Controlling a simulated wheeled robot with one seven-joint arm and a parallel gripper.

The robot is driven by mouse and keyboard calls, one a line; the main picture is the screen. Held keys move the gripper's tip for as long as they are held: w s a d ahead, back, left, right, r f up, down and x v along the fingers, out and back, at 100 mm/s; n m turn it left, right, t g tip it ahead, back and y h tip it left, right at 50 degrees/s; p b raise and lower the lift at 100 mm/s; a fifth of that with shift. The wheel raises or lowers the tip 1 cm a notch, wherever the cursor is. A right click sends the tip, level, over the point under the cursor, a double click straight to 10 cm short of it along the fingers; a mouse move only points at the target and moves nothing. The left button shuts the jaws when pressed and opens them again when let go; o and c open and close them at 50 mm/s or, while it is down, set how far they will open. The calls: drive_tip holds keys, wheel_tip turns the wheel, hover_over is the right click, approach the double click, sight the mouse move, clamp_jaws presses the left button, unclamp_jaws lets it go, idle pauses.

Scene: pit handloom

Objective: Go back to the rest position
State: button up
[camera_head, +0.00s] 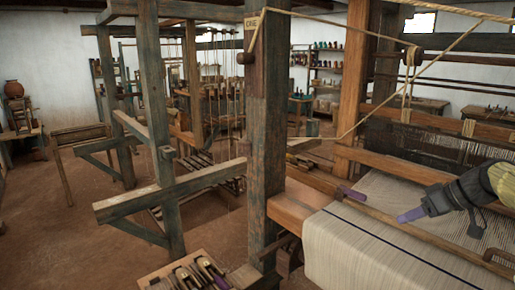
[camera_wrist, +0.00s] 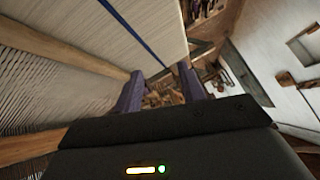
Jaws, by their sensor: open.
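My gripper (camera_wrist: 160,82) shows in the wrist view with its two purple fingers apart and nothing between them. In the head view my gripper (camera_head: 408,215) hangs over the pale cloth (camera_head: 365,243) on the loom at the right, with one purple finger clearly visible. I cannot tell whether it touches the cloth. The cloth carries a dark blue stripe and also shows in the wrist view (camera_wrist: 105,30).
A wooden post (camera_head: 266,140) stands left of the cloth, with cords running from its top toward the right. A wooden bar (camera_head: 410,228) crosses the cloth near my gripper. A tray of tools (camera_head: 190,275) sits at the front. Open floor (camera_head: 60,235) lies at the left.

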drive_tip(key=shift+m+g+h, duration=0.6)
drive_tip(key=shift+g, duration=0.3)
drive_tip(key=a+f, duration=0.1)
drive_tip(key=a, duration=0.1)
drive_tip(key=a+f, duration=0.1)
drive_tip(key=a, duration=0.1)
drive_tip(key=a+f+p, duration=0.1)
drive_tip(key=a, duration=0.2)
drive_tip(key=shift+w+f, duration=0.2)
drive_tip(key=shift+w, duration=0.15)
drive_tip(key=s+a+f+m+h+p, duration=0.1)
drive_tip(key=s+a+f+p, duration=0.1)
drive_tip(key=s+a, duration=0.4)
drive_tip(key=s+a+f+m+g+h+p, duration=0.1)
drive_tip(key=s+a+f+h, duration=0.1)
drive_tip(key=s+a+f, duration=0.2)
drive_tip(key=s+a+f+m+h+p, duration=0.1)
drive_tip(key=s+a+f+h+p, duration=0.1)
drive_tip(key=s+a, duration=0.5)
drive_tip(key=shift+s+a+f+p, duration=0.3)
drive_tip(key=shift+a+f, duration=0.2)
drive_tip(key=shift+a, duration=0.55)
drive_tip(key=shift+c, duration=0.4)
